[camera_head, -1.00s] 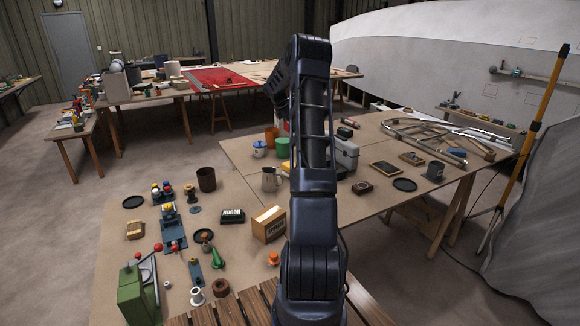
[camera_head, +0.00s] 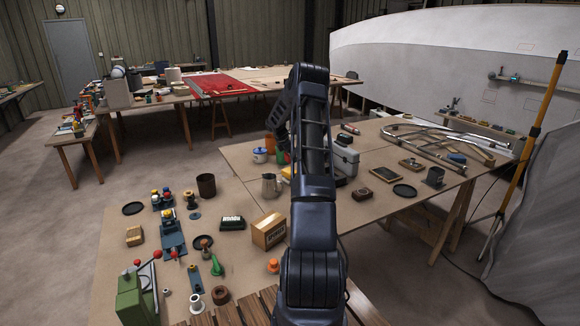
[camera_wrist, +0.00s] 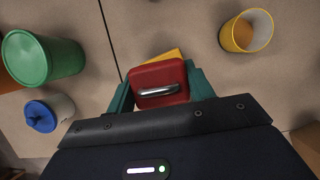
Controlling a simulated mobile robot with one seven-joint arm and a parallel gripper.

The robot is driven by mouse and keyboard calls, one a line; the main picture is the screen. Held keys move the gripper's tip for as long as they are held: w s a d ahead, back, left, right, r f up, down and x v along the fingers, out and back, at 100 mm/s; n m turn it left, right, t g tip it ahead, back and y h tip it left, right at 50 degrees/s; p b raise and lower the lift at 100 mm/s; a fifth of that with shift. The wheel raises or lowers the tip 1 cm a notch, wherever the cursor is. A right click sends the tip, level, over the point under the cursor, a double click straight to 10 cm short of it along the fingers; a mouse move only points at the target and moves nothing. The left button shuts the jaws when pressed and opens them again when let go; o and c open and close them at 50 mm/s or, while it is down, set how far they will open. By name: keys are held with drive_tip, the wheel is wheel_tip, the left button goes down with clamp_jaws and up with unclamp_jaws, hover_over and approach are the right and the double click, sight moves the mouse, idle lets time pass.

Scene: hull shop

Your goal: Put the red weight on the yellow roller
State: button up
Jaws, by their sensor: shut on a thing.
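My gripper (camera_wrist: 160,86) shows in the wrist view, its teal fingers shut on the sides of the red weight (camera_wrist: 156,74). The weight is a red block with rounded corners and a metal handle on top. A yellow thing (camera_wrist: 166,56) shows just past its far edge, mostly hidden by the weight; it may be the yellow roller. I cannot tell whether the weight touches it. A bit of yellow also shows beside my arm in the head view (camera_head: 286,172).
In the wrist view, a green cup (camera_wrist: 42,60) and a blue-lidded pot (camera_wrist: 48,114) stand left, and a hollow yellow cup (camera_wrist: 246,32) stands right. Bare tabletop lies between.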

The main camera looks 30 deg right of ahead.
drive_tip(key=shift+f, duration=2.6)
drive_tip(key=shift+f, duration=0.1)
drive_tip(key=o, duration=1.4)
